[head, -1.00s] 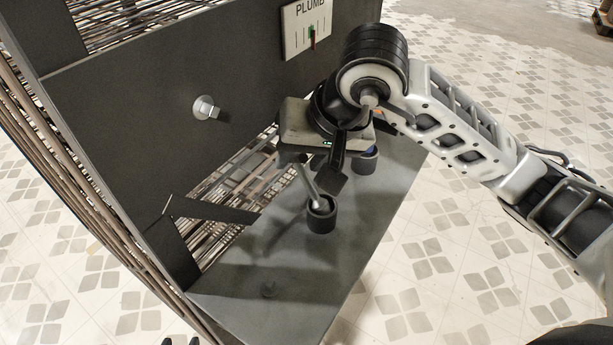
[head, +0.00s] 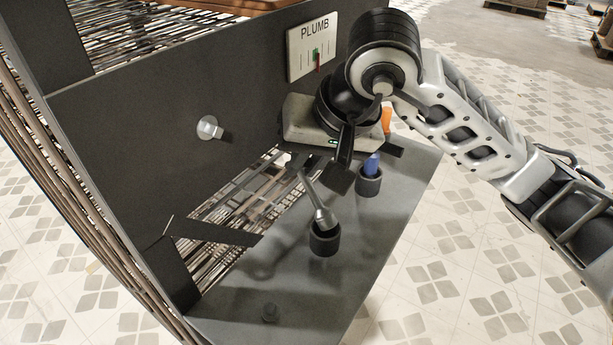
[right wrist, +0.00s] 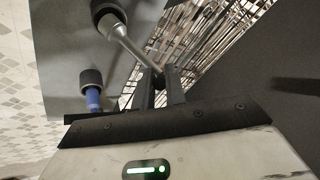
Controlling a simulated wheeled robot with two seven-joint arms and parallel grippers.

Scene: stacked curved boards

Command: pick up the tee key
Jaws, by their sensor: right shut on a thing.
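The tee key (head: 319,205) is a silver rod with a thicker lower end, leaning out of a dark round cup (head: 325,240) on the grey shelf. My right gripper (head: 298,163) is shut on its upper end; my own arm hides part of the grip in the head view. In the right wrist view, the fingers (right wrist: 158,85) close at the near end of the tee key (right wrist: 128,42), whose thick far end is at the cup (right wrist: 107,12). I cannot tell whether that end is clear of the cup. My left gripper is not in view.
A blue-handled tool (head: 371,165) stands in another cup (head: 369,184), close to my right gripper. An orange object (head: 386,120) is behind it. A dark upright panel (head: 130,130) carries a PLUMB gauge (head: 313,47) and a protruding bolt (head: 208,128). The shelf's front (head: 300,315) is mostly bare.

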